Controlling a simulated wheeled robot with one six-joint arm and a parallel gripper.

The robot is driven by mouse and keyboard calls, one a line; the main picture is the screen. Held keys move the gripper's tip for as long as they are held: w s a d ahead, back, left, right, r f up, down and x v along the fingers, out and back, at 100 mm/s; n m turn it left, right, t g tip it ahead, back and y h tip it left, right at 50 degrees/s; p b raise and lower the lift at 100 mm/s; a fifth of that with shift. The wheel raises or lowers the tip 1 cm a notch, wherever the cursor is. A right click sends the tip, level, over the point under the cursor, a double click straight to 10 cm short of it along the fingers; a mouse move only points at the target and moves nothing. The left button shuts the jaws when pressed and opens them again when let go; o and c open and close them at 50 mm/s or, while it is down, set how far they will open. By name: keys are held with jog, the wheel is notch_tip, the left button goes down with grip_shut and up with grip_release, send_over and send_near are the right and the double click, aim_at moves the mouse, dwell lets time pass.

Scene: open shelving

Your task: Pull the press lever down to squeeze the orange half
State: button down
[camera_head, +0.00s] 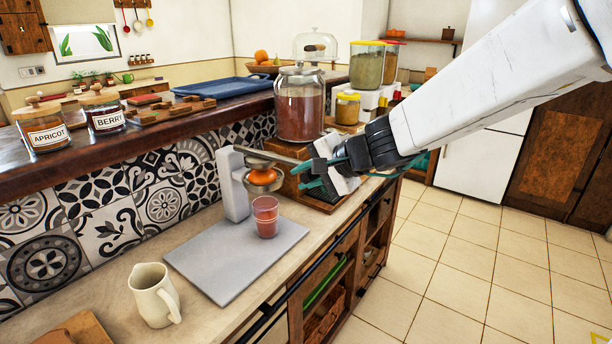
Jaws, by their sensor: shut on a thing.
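The grey citrus press (233,185) stands upright on the counter, at the back edge of a grey slab. Its press lever (268,157) runs from the column's top to the right, sloping slightly down. The orange half (262,176) sits in the press head, its upper part covered by a metal cup. A glass with reddish juice (265,215) stands on the slab below the head. My gripper (318,168) reaches in from the right and is shut on the lever's outer end. The jaws hide that end.
The grey slab (215,262) is otherwise bare. A cream jug (155,295) stands to its front left. A large glass jar (299,105) stands behind my gripper, with a wooden block (290,185) close by. A tiled wall (110,215) rises behind the press.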

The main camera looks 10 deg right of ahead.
jog(key=c, duration=1.3)
grip_release()
jog(key=shift+w+a, duration=0.1)
jog(key=shift+d, duration=0.2)
jog(key=v, duration=0.7)
jog(key=shift+d+r, duration=0.15)
jog(key=shift+r, duration=0.1)
jog(key=shift+s, duration=0.3)
